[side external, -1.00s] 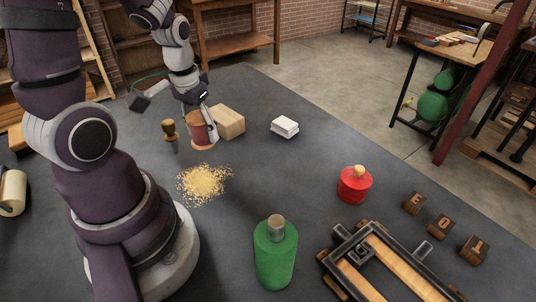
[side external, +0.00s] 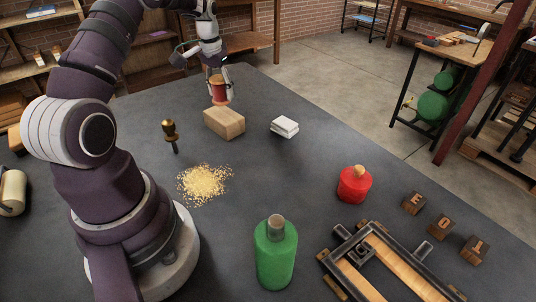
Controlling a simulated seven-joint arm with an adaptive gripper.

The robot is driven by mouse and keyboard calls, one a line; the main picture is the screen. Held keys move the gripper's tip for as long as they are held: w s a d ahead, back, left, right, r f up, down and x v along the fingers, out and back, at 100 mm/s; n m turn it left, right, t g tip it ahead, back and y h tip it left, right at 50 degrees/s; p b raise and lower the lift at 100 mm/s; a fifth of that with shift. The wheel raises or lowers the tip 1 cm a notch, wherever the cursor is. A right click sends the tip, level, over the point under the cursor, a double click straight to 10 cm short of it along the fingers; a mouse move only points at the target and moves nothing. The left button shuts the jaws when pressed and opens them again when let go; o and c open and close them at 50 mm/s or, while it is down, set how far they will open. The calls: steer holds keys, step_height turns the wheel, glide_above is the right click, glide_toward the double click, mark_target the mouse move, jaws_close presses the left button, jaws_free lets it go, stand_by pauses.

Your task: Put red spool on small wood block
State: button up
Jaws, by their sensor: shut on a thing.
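The red spool (side external: 218,91), red with wooden ends, is held upright in my gripper (side external: 219,94). My gripper points down with its fingers shut around the spool's sides. The small wood block (side external: 224,123), a pale rectangular block, lies on the dark table below the spool. The spool's lower end is at the block's far top edge in this view. I cannot tell whether it touches the block or hangs just above or behind it.
White stacked pieces (side external: 284,127) lie right of the block. A wooden-handled tool (side external: 171,135) is at its left and a sawdust pile (side external: 204,183) in front. A green bottle (side external: 275,254), red container (side external: 354,184), letter blocks (side external: 441,226) and metal-railed frame (side external: 385,265) are nearer.

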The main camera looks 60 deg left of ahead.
mark_target(222, 103)
step_height(222, 103, down, 3)
steer(key=shift+f, duration=0.2)
steer(key=shift+f, duration=0.1)
steer(key=o, duration=1.1)
steer(key=shift+c, duration=0.2)
